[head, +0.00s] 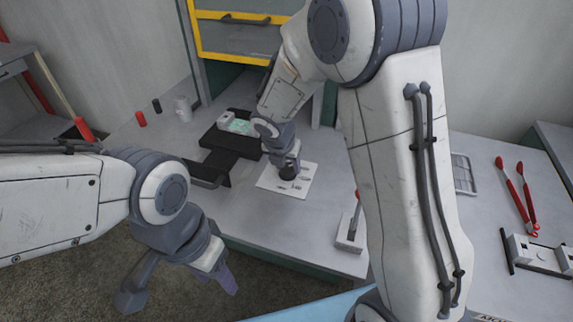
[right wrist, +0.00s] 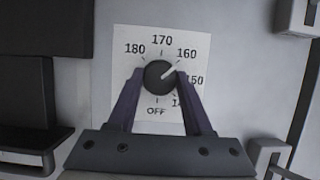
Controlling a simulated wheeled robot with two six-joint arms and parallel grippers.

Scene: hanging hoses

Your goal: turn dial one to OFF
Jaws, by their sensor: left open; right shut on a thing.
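The dial (right wrist: 158,76) is a round black knob on a white plate (right wrist: 121,50) marked OFF, 180, 170, 160, 150 and a partly hidden number. Its white pointer line aims up and right, between the 160 and 150 marks, close to 160. OFF is at the bottom. My right gripper (right wrist: 160,85) is shut on the dial, one purple finger on each side. In the head view, my right gripper (head: 289,165) reaches down onto the white plate (head: 302,187) on the table. My left gripper (head: 225,280) is open, low in front of the table, away from the dial.
A black device with a green screen (head: 237,124) stands left of the plate. A small box with a red-tipped lever (head: 351,232) is to the right. Red-handled tongs (head: 518,195) lie far right. A white cup (head: 183,109) stands at the back left.

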